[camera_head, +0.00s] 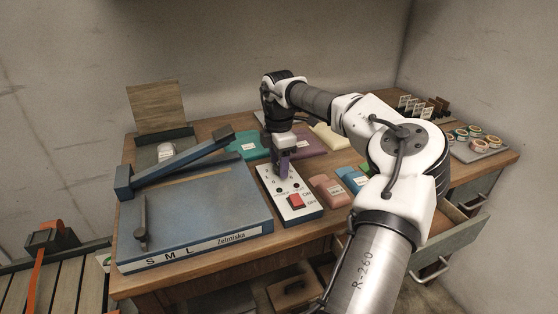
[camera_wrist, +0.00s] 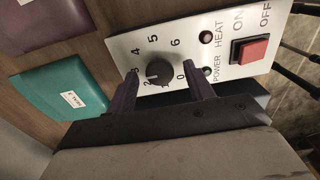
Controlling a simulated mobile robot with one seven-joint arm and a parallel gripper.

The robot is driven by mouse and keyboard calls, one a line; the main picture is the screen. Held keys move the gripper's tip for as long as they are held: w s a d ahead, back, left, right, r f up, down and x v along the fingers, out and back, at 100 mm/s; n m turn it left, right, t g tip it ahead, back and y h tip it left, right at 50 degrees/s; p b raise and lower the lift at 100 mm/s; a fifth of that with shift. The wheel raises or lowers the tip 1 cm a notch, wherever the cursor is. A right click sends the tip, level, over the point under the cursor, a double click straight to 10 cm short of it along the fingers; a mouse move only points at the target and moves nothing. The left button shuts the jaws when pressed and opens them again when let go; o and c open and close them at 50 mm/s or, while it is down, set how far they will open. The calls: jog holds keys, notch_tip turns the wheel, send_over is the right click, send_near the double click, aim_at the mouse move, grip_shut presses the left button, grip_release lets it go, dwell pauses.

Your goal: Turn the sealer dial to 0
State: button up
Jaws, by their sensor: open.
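The sealer's white control panel (camera_head: 276,202) lies on the table, and the wrist view shows it close up (camera_wrist: 125,47). Its black round dial (camera_wrist: 160,72) sits among printed numbers, with 0 at its lower right and 6 at its upper right. A light mark on the dial appears to point left, roughly towards 2 or 3. My gripper (camera_wrist: 161,71) is open, one dark purple finger on each side of the dial; I cannot tell whether they touch it. In the head view my gripper (camera_head: 284,170) points down over the panel's far end and hides the dial.
A red ON/OFF switch (camera_wrist: 250,50) and two small lamps sit beside the dial. Teal (camera_head: 247,145), purple (camera_head: 310,142) and pink packets (camera_head: 328,190) lie around the panel. A drawer (camera_head: 455,245) is open at right.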

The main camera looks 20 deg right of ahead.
jog(key=shift+c, duration=0.2)
jog(key=c, duration=0.9)
jog(key=shift+n, duration=0.3)
